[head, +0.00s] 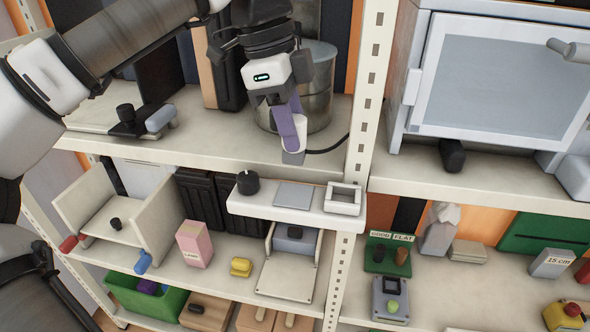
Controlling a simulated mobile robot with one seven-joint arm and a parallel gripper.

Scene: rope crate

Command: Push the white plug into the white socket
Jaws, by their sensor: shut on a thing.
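My gripper (291,138), with purple fingers, points down above the white ledge and is shut on the white plug (293,157). Only the plug's lower end shows clearly below the fingers. A black cable runs from it to the right, toward the shelf post. The white socket (343,187), a square raised frame with an opening, sits at the right end of the white ledge (270,209). The plug is above and to the left of the socket, apart from it.
A black knob (248,182) and a flat grey plate (293,195) are on the same ledge, left of the socket. A metal pot (319,85) stands behind my gripper. A perforated post (369,90) rises right of it.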

